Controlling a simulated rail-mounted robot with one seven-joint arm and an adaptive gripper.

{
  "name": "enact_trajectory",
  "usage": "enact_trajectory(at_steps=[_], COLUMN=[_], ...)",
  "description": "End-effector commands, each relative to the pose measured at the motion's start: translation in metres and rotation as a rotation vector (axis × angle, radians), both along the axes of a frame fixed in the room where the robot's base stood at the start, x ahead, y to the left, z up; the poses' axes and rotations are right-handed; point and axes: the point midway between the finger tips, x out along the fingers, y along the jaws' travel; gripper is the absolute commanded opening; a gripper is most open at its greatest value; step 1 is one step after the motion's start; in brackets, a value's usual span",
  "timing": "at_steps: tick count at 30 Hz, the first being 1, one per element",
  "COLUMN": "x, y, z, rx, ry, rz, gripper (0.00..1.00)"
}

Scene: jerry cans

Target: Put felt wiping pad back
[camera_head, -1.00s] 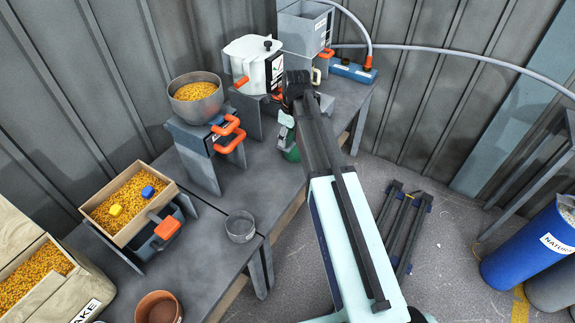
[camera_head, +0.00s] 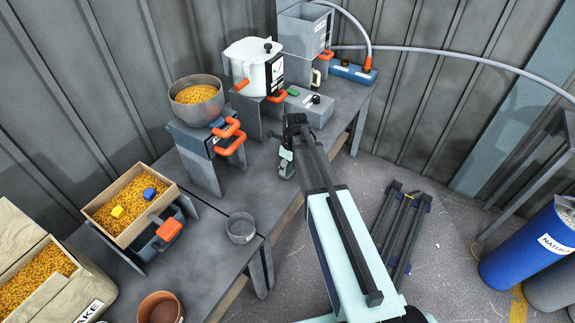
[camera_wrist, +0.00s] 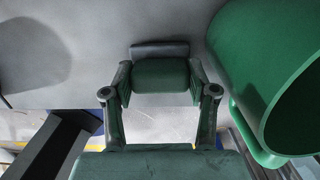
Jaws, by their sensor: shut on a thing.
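My gripper (camera_head: 286,165) hangs over the front edge area of the grey bench (camera_head: 200,225), below the grey box with a black knob. In the wrist view my gripper (camera_wrist: 160,85) is shut on a dark green block with a dark grey strip along its far side, which I take to be the felt wiping pad (camera_wrist: 160,72). Grey bench surface lies beyond the pad; I cannot tell whether they touch. A green cup-like vessel with a handle (camera_wrist: 262,70) is close on the right in the wrist view.
Bench between cup and gripper is clear.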

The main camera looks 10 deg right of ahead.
Motion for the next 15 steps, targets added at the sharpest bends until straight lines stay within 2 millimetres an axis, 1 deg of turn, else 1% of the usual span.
enact_trajectory(at_steps=[11,12,13,15], x=[0.0002,0.0002,0.0001,0.0001], y=[0.0,0.0,0.0,0.0], z=[-0.0043,-0.0042,-0.0039,-0.0039], rx=[0.0,0.001,0.0,0.001], ry=[0.0,-0.001,-0.001,-0.001], rz=[0.0,0.0,0.0,0.0], gripper=[0.3,0.65,0.68,0.68])
